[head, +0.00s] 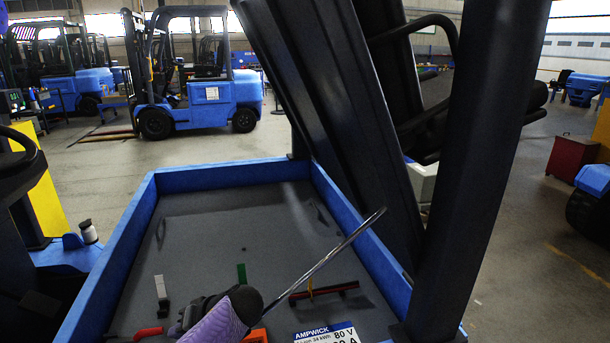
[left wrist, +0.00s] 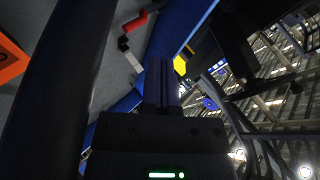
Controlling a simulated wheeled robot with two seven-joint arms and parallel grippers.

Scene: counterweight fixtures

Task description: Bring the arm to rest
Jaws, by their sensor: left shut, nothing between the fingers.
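My left arm comes in at the bottom of the head view, with a purple link and a dark rounded end. My left gripper (head: 196,314) is the dark part beside it, partly hidden by the link, low over the grey blue-edged tray (head: 238,222). In the left wrist view, the two dark fingers of my left gripper (left wrist: 164,72) lie together, shut, with nothing held. My right gripper is not in view.
On the tray lie a red handle (head: 150,331), a grey-and-black strap (head: 161,292), a green tab (head: 241,273), a dark red-edged bar (head: 325,293) and a white AMPWICK label (head: 325,333). A metal rod (head: 335,252) slants over it. Dark posts (head: 470,170) stand right. Blue forklifts (head: 205,95) stand behind.

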